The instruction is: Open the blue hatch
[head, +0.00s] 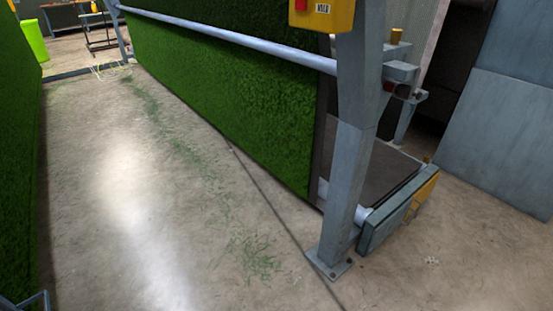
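I cannot make out a clear blue hatch in the head view. Flat blue-grey panels (495,150) stand at the right edge, but no handle or hinge shows on them, so I cannot tell whether they are part of a hatch. Neither of my grippers is in view.
A green turf sheet (220,95) hangs on a machine with a long rail (235,38) and a grey post (348,180) bolted to the floor. A yellow box (325,16) is on the post. Another turf wall (18,150) stands left. The concrete aisle (110,190) between has only grass bits.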

